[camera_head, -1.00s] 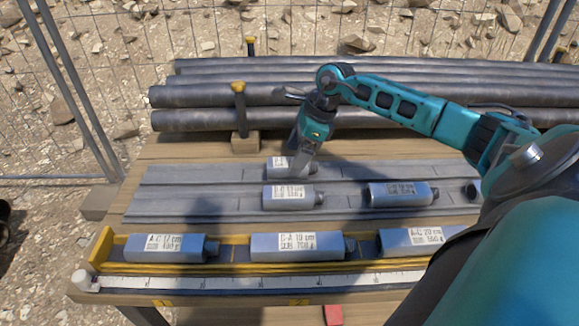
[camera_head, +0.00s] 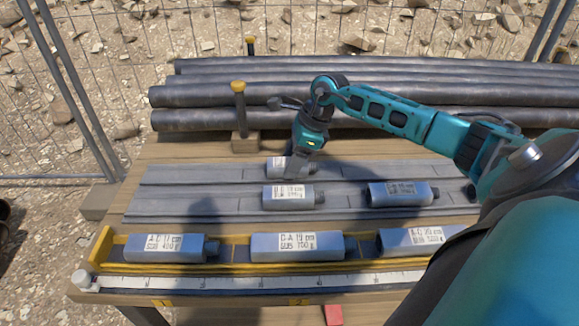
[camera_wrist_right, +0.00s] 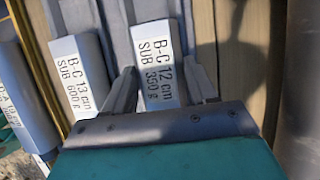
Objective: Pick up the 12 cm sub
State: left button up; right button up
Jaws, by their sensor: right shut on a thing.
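The 12 cm sub (camera_head: 277,168) is a short grey cylinder with a white label, lying in the rearmost groove of the grey rack. Its label, "B-C 12 cm SUB 350 g", reads clearly in the right wrist view (camera_wrist_right: 158,65). My right gripper (camera_head: 297,168) points down at it from above and hides part of it. In the right wrist view the two fingers (camera_wrist_right: 163,88) stand on either side of the sub, shut on it. The sub still appears to lie in the groove. My left gripper is not in view.
The grey rack (camera_head: 170,192) also holds a 13 cm sub (camera_head: 288,196) in front and another sub (camera_head: 400,194) to the right. A yellow-edged tray (camera_head: 105,247) with several subs lies nearer, behind a ruler (camera_head: 200,283). Long pipes (camera_head: 200,96) lie behind.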

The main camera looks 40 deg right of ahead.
jog(key=c, duration=0.4)
jog(key=shift+r, duration=0.1)
